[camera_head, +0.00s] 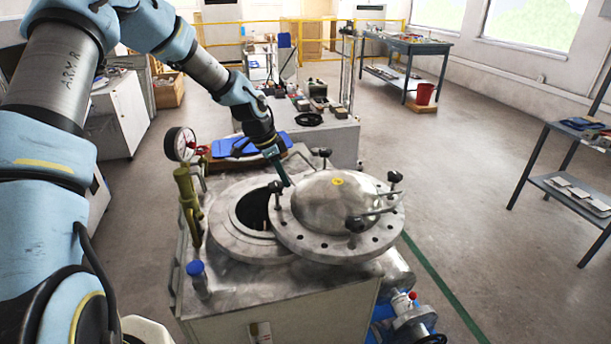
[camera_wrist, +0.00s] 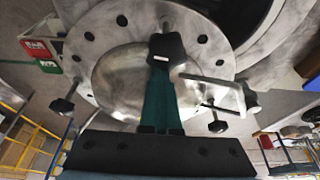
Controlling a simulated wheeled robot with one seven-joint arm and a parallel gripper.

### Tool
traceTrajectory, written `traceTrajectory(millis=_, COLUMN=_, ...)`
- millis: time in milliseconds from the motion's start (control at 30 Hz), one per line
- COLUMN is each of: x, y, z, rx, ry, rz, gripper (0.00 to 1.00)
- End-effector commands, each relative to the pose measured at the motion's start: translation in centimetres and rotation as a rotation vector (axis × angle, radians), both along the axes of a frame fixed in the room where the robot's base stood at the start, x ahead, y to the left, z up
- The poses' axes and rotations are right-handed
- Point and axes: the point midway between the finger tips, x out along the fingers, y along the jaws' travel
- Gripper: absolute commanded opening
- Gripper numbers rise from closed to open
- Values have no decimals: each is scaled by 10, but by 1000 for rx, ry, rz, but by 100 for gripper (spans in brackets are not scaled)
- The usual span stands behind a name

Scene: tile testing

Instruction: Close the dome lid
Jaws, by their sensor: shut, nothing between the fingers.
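The dome lid (camera_head: 335,205) is a shiny metal dome with a yellow mark, on a wide flange with bolt holes. It sits off to the right of the round opening (camera_head: 247,212) in the metal vessel top, leaving part of the dark hole uncovered. Black knobs (camera_head: 395,177) stand around the flange. My gripper (camera_head: 287,183) is shut and empty, pointing down at the flange's back left edge, close to a black knob (camera_head: 276,187). In the wrist view, the lid's flange (camera_wrist: 105,38) lies behind the teal fingers (camera_wrist: 160,85). Whether they touch the lid I cannot tell.
A pressure gauge (camera_head: 180,144) and a brass valve (camera_head: 188,200) stand left of the opening. A blue-capped fitting (camera_head: 195,269) is at the front left. A bench (camera_head: 330,135) with tools is behind.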

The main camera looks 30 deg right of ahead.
Motion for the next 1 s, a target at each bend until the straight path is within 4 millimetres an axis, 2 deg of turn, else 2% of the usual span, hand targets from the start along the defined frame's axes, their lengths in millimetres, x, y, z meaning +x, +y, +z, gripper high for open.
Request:
traceTrajectory(millis=33, x=17, y=18, z=-1, rx=7, ry=1, rz=5, gripper=0)
traceTrajectory(millis=100, x=35, y=32, z=-2, rx=8, ry=2, rz=-9, gripper=0)
traceTrajectory(millis=300, x=80, y=58, z=-2, rx=5, ry=1, rz=-153, gripper=0)
traceTrajectory(millis=733, x=161, y=86, z=-7, rx=7, ry=-4, rz=-507, gripper=0)
traceTrajectory(millis=1000, x=195, y=95, z=-6, rx=7, ry=0, rz=-556, gripper=0)
